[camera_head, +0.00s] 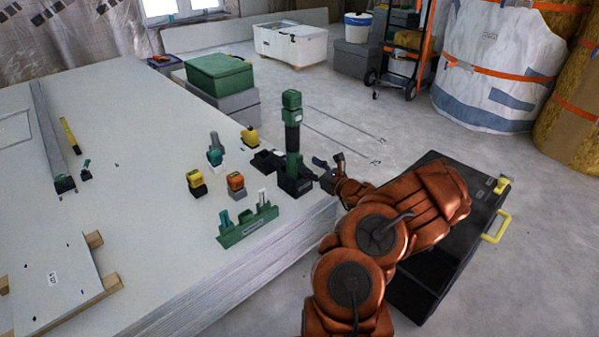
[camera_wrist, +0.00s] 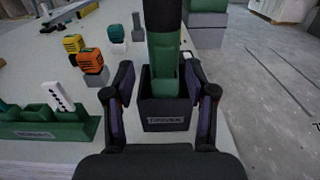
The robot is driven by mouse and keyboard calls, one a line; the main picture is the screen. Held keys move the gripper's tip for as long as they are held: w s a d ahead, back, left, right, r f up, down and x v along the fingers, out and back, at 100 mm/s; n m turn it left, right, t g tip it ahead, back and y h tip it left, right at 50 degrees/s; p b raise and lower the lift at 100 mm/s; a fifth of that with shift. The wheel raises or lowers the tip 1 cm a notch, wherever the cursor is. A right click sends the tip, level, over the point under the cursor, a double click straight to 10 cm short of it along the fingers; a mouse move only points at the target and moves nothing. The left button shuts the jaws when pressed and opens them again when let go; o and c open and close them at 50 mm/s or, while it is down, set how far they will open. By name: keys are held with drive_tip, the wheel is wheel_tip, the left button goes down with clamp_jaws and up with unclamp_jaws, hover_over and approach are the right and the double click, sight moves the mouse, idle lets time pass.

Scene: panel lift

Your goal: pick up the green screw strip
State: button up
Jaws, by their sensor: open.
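A green rack (camera_head: 247,231) stands near the right edge of the pale panel stack. A slim teal-green strip (camera_head: 225,221) stands upright in its left part, and a white strip (camera_head: 262,198) with dark dots stands farther right. In the wrist view the white strip (camera_wrist: 60,95) shows in the rack (camera_wrist: 45,128); the green strip is at most a sliver at the left edge. My gripper (camera_head: 326,170) is open. In the wrist view its fingers (camera_wrist: 160,88) frame a tall green and black tool (camera_wrist: 163,45) in a black labelled holder (camera_wrist: 166,112); contact cannot be told.
The tall tool (camera_head: 292,130) stands beyond the rack. A green case (camera_head: 219,75) is at the back. A black cart (camera_head: 440,215) stands right of the stack.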

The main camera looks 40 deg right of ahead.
sight(301, 157)
drive_tip(key=shift+w+d+r+b, duration=0.15)
drive_tip(key=shift+w+b, duration=0.4)
drive_tip(key=shift+w, duration=0.6)
drive_tip(key=shift+w+d+r+b, duration=0.15)
drive_tip(key=shift+w+b, duration=0.4)
drive_tip(key=shift+w, duration=0.6)
clamp_jaws()
